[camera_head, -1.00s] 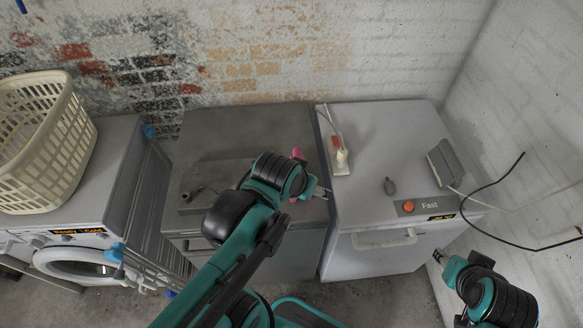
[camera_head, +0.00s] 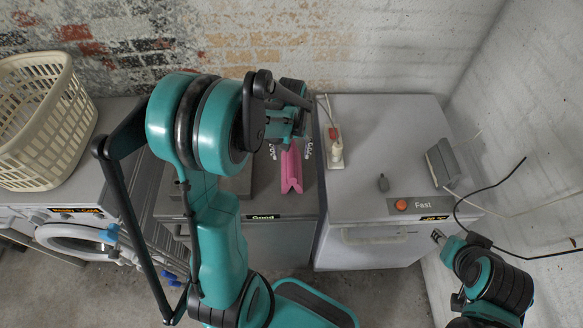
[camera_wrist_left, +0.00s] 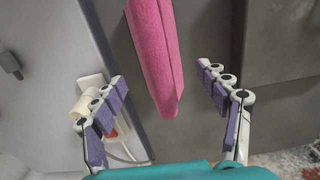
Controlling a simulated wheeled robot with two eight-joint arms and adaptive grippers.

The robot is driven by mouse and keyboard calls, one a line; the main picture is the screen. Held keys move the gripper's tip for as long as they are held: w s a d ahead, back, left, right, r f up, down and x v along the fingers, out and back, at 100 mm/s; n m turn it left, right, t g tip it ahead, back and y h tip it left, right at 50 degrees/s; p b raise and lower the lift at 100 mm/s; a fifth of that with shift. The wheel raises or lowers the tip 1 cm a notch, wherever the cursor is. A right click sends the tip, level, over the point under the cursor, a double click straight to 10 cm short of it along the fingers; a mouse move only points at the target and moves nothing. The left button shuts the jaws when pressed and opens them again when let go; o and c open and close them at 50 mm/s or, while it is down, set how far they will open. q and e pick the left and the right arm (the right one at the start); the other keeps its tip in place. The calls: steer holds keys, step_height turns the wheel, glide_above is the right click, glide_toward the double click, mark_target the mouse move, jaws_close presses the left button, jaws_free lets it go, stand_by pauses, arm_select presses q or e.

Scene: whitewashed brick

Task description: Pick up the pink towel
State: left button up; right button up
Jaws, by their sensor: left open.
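The pink towel (camera_head: 291,172) is a long folded strip on the dark grey top of the middle cabinet, near its right side. In the left wrist view the towel (camera_wrist_left: 155,55) runs from the top edge to mid-picture, its near end between the fingers. My left gripper (camera_head: 290,151) is over the towel, partly hidden by its own wrist. In the wrist view its purple-padded fingers (camera_wrist_left: 162,82) are wide apart, one on each side of the towel, with gaps to both. My right gripper (camera_head: 438,237) is by the right cabinet's front corner; its jaws are too small to read.
A cream basket (camera_head: 45,120) stands on the washing machine at left. A black cable (camera_head: 470,195) hangs at right.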

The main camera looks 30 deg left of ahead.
arm_select(q)
steer(key=f, duration=0.2)
steer(key=f+b, duration=0.1)
steer(key=f, duration=0.1)
steer(key=f+b, duration=0.1)
steer(key=f, duration=0.1)
steer(key=shift+s+d, duration=0.25)
steer(key=shift+f, duration=0.4)
steer(key=shift+c, duration=0.2)
steer(key=shift+r, duration=0.1)
jaws_close()
steer(key=shift+r, duration=0.1)
